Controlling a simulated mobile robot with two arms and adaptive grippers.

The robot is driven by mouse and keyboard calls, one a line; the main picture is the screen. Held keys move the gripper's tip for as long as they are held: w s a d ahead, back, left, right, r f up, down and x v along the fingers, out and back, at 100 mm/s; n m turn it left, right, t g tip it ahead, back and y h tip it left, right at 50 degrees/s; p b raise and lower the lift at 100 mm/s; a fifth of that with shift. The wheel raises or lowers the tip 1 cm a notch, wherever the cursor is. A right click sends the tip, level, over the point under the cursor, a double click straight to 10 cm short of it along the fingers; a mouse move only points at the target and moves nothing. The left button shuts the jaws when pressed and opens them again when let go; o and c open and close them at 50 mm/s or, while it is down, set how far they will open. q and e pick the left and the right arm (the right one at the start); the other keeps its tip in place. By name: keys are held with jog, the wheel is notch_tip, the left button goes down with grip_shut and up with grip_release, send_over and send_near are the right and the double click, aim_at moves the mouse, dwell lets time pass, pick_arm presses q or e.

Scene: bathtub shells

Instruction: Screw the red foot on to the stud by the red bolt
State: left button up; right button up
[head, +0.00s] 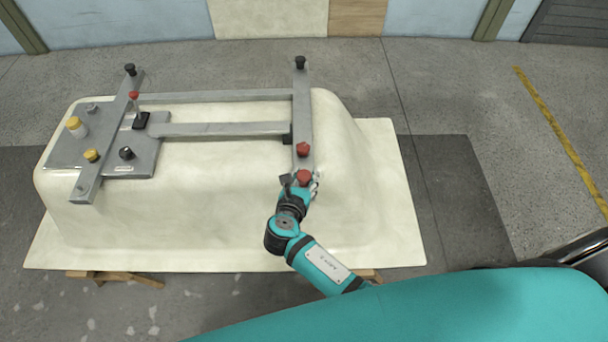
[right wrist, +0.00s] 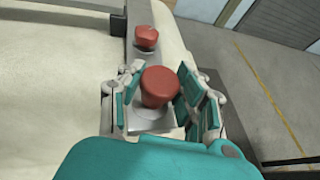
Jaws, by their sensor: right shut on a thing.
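The red foot (head: 303,176) is at the near end of the right-hand grey bar (head: 302,105) of the frame. My right gripper (head: 301,187) is around it. In the right wrist view the foot (right wrist: 160,86) is upright between the teal finger pads of the gripper (right wrist: 158,98), which is shut on it. The foot's underside and any stud below it are hidden. The red bolt (head: 303,149) stands on the same bar, just beyond the foot; it also shows in the right wrist view (right wrist: 146,37). My left gripper is not in view.
The frame lies on an upturned cream bathtub shell (head: 220,225). Black feet stand at the far ends of the left bar (head: 130,69) and right bar (head: 300,62). A grey plate (head: 60,155) at left bears yellow and black parts. A small red-topped part (head: 134,95) is by the left bar.

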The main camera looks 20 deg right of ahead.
jog(key=shift+f, duration=0.4)
jog(key=o, duration=1.2)
jog(key=shift+r, duration=0.1)
jog(key=v, duration=1.2)
